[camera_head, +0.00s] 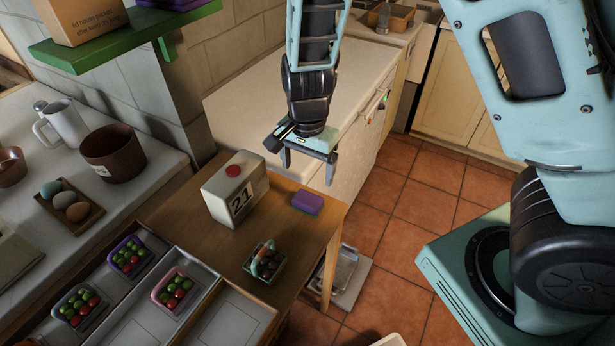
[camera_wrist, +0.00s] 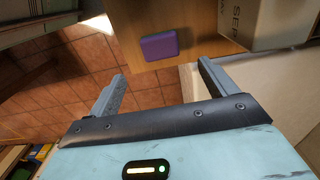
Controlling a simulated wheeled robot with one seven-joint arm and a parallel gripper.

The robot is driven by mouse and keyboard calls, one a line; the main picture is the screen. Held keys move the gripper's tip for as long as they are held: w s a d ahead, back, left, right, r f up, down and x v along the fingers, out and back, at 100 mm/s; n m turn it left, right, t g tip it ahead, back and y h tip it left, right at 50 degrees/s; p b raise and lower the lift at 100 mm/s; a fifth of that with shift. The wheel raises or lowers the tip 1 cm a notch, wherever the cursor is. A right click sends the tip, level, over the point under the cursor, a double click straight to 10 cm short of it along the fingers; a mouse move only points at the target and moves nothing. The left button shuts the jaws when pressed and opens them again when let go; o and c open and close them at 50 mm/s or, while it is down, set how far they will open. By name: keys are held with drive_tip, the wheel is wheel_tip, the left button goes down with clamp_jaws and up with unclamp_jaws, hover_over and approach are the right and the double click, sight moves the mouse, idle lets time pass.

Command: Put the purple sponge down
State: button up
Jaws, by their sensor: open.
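The purple sponge (camera_head: 307,202) lies flat on the wooden table (camera_head: 217,244), near its right corner and to the right of a white calendar block. My gripper (camera_head: 308,172) is open and empty, above the table's back edge. In the wrist view the sponge (camera_wrist: 159,45) lies on the wood beyond the two spread fingers of my gripper (camera_wrist: 160,85), apart from both. The sponge's top and one side show, and nothing covers it.
The calendar block (camera_head: 236,194) with a red top button stands left of the sponge. Trays with small baskets of red and green fruit (camera_head: 130,257) are at left. A white chest (camera_head: 290,110) stands behind the table. Tiled floor lies right.

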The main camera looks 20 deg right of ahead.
drive_tip(key=s+a+r+n, duration=0.3)
drive_tip(key=s+r+n, duration=0.4)
drive_tip(key=s+n, duration=0.2)
drive_tip(key=s+a+r+n, duration=0.3)
drive_tip(key=s+r+n, duration=0.4)
drive_tip(key=s+n, duration=0.2)
drive_tip(key=shift+s+r+n+y, duration=0.15)
drive_tip(key=shift+s+n+y, duration=0.15)
drive_tip(key=shift+s, duration=0.75)
drive_tip(key=shift+a, duration=0.1)
